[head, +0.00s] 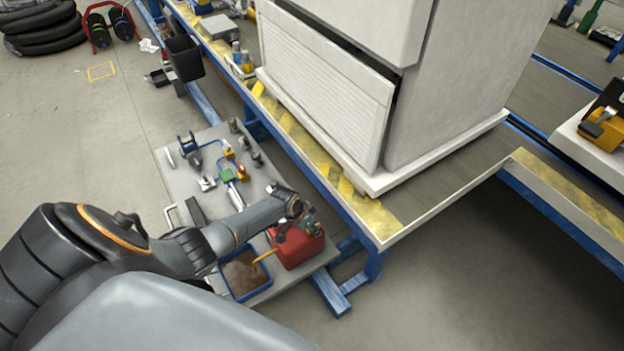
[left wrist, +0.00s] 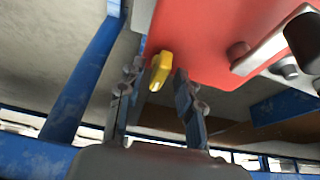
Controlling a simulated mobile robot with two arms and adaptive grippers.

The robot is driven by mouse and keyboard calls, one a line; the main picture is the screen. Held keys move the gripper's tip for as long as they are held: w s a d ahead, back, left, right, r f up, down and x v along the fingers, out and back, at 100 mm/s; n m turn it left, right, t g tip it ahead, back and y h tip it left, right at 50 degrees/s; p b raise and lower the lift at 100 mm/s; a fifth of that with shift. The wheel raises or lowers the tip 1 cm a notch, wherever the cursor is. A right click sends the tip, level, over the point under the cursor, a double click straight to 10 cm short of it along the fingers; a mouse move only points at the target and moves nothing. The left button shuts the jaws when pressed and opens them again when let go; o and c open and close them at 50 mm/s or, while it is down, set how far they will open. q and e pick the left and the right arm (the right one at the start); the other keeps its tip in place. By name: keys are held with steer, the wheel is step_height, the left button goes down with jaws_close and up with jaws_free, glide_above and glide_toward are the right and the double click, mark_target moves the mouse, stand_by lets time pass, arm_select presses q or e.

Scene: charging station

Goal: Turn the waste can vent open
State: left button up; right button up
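The red waste can (head: 298,249) stands on a low grey cart, under the end of my left arm. In the left wrist view its red body (left wrist: 215,30) fills the upper right. A small yellow vent piece (left wrist: 160,70) sticks out from the can's edge. My left gripper (left wrist: 156,76) is open, with its two fingertips on either side of the vent; I cannot tell whether they touch it. In the head view the left gripper (head: 297,214) is just above the can and hides part of its top. My right gripper is not in view.
A blue tray (head: 228,282) with brown contents sits left of the can, beneath a yellow spout (head: 264,256). Several small fittings lie on the grey cart (head: 200,165). A blue-framed bench with yellow edging (head: 372,216) carries a large white cabinet (head: 455,90) close by on the right.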

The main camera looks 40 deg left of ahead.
arm_select(q)
steer(key=v, duration=1.2)
stand_by(0.6)
